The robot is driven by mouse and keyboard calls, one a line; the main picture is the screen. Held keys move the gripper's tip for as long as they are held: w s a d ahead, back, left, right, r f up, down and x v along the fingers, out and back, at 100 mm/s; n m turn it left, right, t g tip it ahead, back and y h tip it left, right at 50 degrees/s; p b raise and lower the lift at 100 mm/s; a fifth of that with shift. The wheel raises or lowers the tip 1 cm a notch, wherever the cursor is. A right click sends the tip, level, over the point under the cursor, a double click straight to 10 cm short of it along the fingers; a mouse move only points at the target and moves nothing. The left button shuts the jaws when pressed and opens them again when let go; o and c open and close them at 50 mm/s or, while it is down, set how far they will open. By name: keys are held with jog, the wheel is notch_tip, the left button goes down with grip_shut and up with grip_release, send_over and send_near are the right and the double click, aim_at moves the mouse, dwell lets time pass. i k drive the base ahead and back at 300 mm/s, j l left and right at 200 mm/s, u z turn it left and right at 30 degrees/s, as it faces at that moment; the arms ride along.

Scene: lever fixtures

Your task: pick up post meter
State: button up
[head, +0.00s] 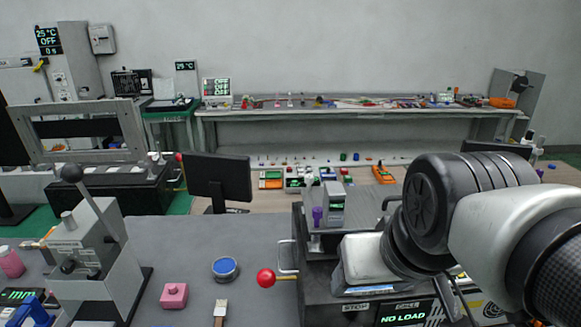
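A small grey upright box with a green-lit display (334,204) stands on top of the dark machine right of centre. It may be the post meter; no readable label confirms this. A small purple post (317,215) is just left of it. My arm comes in from the right and its dark wrist joint is right of this box, apart from it in the picture. My gripper's fingers cannot be made out; the end of the arm is hidden behind its own links.
The dark machine (318,272) has a red ball knob (266,278) on its left and a "NO LOAD" display (403,313). A grey lever fixture (95,265) stands left. A blue round button (225,268) and pink block (174,295) sit on the grey table (200,240).

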aim_at(334, 197)
jog(key=k+z, duration=0.3)
jog(key=z, duration=0.2)
jog(key=k+l+z, duration=0.25)
jog(key=z, duration=0.25)
